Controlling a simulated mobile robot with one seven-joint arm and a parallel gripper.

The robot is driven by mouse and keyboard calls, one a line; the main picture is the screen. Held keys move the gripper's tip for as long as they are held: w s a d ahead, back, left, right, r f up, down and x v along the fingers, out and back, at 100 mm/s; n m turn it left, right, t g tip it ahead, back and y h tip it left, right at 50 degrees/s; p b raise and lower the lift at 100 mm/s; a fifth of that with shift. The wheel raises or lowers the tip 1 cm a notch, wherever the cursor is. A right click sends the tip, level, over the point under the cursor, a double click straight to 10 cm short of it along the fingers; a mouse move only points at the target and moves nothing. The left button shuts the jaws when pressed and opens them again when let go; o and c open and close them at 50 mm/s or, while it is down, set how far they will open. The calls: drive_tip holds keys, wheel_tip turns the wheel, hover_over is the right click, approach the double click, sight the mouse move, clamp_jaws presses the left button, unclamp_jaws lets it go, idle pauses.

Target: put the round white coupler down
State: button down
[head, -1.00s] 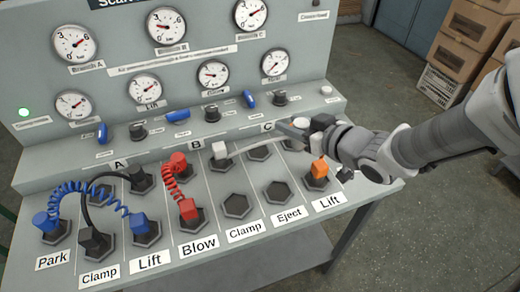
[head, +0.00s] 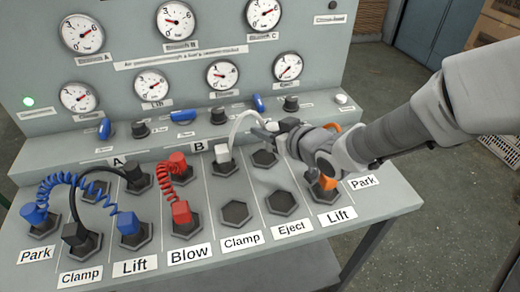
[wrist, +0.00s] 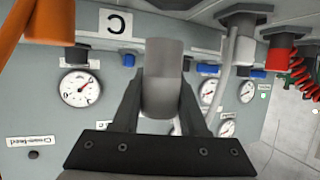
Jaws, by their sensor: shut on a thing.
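The round white coupler (wrist: 163,75) looks like a pale grey cylinder in the wrist view. It is held between the two fingers of my gripper (wrist: 162,92), which is shut on it. In the head view my gripper (head: 275,133) is in the air above the sockets right of the B column, and the fingers and wrist largely hide the coupler. A white hose (head: 238,122) arches from the gripper to a square white plug (head: 222,153), which sits in a back-row socket. The hose also shows in the wrist view (wrist: 228,75).
Empty hexagonal sockets are at front Clamp (head: 235,213), front Eject (head: 282,203) and the back row (head: 264,159). An orange plug (head: 327,184) stands close under my wrist at Lift. Red (head: 181,212) and blue (head: 129,224) plugs with coiled hoses fill the left side.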

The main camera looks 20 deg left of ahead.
drive_tip(key=shift+w+a+f+b, duration=0.25)
drive_tip(key=shift+a+f, duration=0.2)
drive_tip(key=shift+a, duration=0.2)
drive_tip(key=shift+w+a+f+b, duration=0.1)
drive_tip(key=shift+w+a+f, duration=0.1)
drive_tip(key=shift+a+f, duration=0.3)
drive_tip(key=shift+f+b, duration=0.9)
drive_tip(key=shift+f, duration=0.85)
drive_tip(key=shift+f, duration=0.2)
drive_tip(key=c, duration=0.7)
unclamp_jaws()
